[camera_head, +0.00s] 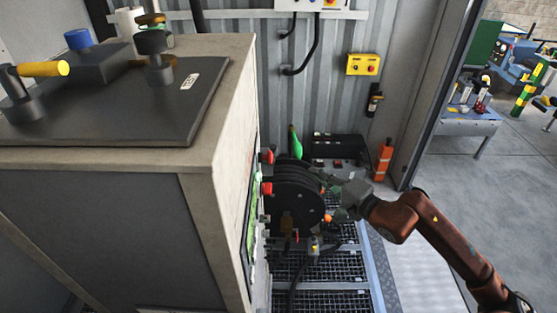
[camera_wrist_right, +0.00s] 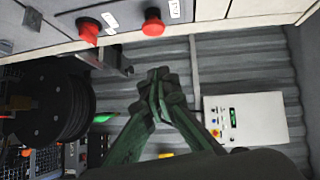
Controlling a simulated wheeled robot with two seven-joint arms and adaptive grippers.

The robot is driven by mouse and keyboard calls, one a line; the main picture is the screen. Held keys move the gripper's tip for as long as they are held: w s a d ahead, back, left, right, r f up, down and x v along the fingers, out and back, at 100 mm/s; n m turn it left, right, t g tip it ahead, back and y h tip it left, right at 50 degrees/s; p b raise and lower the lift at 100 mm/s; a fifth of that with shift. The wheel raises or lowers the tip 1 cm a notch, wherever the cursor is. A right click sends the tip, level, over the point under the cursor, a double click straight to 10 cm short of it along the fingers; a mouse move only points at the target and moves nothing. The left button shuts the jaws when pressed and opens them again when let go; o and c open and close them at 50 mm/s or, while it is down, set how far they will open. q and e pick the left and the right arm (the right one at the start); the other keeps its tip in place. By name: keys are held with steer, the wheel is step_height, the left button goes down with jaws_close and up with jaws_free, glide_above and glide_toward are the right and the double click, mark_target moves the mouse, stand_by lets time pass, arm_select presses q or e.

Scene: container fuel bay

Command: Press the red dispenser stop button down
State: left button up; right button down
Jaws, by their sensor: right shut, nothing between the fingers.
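Two red buttons, an upper one (camera_head: 267,157) and a lower one (camera_head: 266,188), stick out from the side face of the pale dispenser cabinet (camera_head: 200,112) in the head view. In the right wrist view a red mushroom button (camera_wrist_right: 153,23) and another red button (camera_wrist_right: 88,31) show on the panel, with small white labels nearby. I cannot tell for sure which is the stop button. My right gripper (camera_head: 322,178) is shut and empty, to the right of the buttons. Its fingertips (camera_wrist_right: 158,78) appear apart from both buttons in the wrist view. My left gripper is not in view.
A black hose reel (camera_head: 295,200) sits beside the cabinet, below the buttons. A green nozzle (camera_head: 295,143) stands behind it. A yellow box (camera_head: 362,64) and a white control box (camera_wrist_right: 246,118) hang on the corrugated wall. Metal grating (camera_head: 320,300) covers the floor.

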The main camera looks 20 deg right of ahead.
mark_target(267, 158)
arm_select(q)
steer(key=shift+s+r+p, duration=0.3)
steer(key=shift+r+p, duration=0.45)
steer(key=shift+p, duration=0.05)
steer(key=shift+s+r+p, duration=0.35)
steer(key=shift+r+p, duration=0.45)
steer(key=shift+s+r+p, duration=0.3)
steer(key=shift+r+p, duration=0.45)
steer(key=shift+p, duration=0.05)
arm_select(e)
steer(key=a+x, duration=0.2)
steer(key=x, duration=1)
steer(key=shift+a+f, duration=0.2)
steer(key=shift+a, duration=0.25)
